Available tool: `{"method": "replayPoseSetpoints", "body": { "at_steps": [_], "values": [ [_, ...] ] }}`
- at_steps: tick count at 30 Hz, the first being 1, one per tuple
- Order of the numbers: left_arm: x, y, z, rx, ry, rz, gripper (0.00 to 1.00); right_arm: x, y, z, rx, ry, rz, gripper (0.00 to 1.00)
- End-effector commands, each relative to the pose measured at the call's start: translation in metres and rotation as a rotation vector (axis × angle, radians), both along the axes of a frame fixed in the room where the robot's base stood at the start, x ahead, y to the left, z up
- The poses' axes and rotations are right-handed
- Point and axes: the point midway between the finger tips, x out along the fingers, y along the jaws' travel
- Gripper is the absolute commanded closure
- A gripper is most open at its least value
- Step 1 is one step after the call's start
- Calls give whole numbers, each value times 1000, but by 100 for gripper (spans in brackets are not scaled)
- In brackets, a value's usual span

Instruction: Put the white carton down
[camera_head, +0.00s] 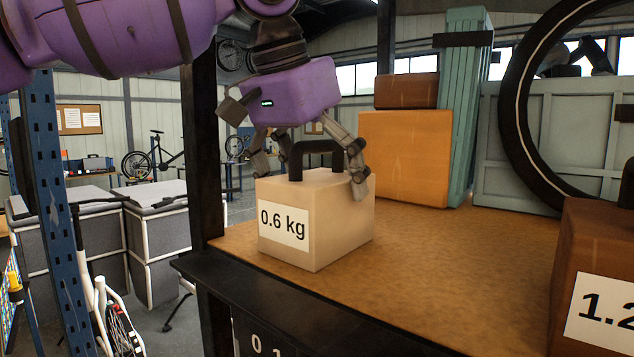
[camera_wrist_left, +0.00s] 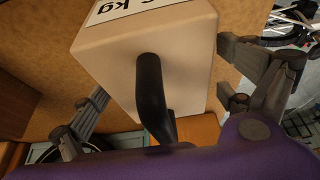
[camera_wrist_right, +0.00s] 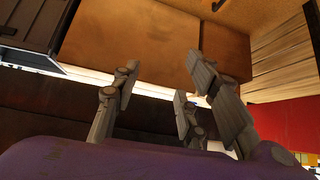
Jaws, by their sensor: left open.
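The white carton (camera_head: 335,215) is a pale cream box with a "0.6 kg" label and a black handle on top. It sits upright on the brown shelf surface (camera_head: 430,265), near the left front edge. My left gripper (camera_head: 310,175) is right above it, with its open fingers spread on either side of the black handle. In the left wrist view the carton (camera_wrist_left: 185,60) and its handle (camera_wrist_left: 150,95) lie between the spread fingers, which appear apart from the handle. My right gripper (camera_wrist_right: 165,95) shows only in the right wrist view, with its fingers apart and nothing between them.
A brown carton labelled "1.2" (camera_head: 600,250) stands at the right front. An orange-brown box (camera_head: 405,155), a smaller brown box (camera_head: 407,91) and teal crates (camera_head: 545,140) stand at the back. A dark post (camera_head: 203,150) rises left of the carton. The shelf middle is clear.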

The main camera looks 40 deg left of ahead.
Motion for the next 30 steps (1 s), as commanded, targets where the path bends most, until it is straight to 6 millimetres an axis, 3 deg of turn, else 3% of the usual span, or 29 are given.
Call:
{"method": "replayPoseSetpoints", "body": {
  "at_steps": [10,24,30],
  "values": [
    [-2,0,10,1,-1,0,4,-1,0,-1,0,2,0,60],
    [-37,3,95,1,-1,2,4,3,0,1,0,-5,2,60],
    [-45,3,112,0,1,0,4,5,1,2,0,-9,3,60]
  ]
}}
